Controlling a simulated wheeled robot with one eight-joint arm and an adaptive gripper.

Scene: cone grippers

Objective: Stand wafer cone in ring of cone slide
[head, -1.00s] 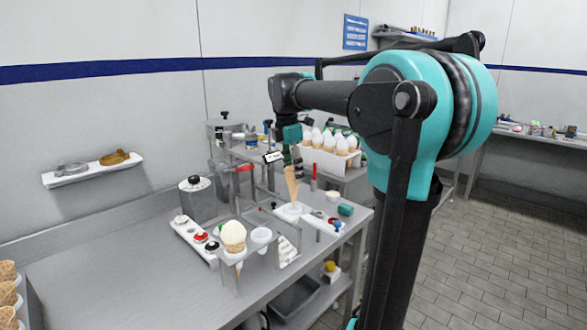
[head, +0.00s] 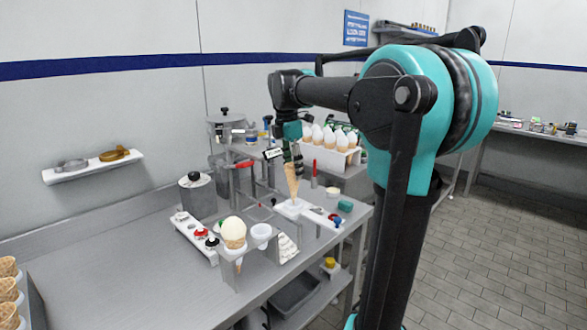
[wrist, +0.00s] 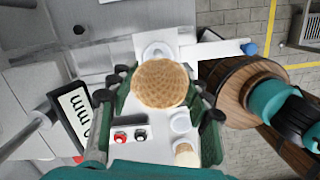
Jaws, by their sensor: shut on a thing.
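My gripper (head: 291,155) is shut on the wafer cone (head: 292,182), a tan cone held upright with its narrow tip down. The cone slide (head: 300,211) is a white piece near the bench's right end. In the head view the cone's tip meets the slide's left part, where the ring is. I cannot tell whether the tip is inside the ring or just above it. In the wrist view the green fingers flank the cone's round wide end (wrist: 161,84). The slide's white ring (wrist: 155,50) shows partly behind it; the cone hides the rest.
A white strip with red and black knobs (head: 200,236) lies to the left. A rack of white-topped cones (head: 331,152) stands behind.

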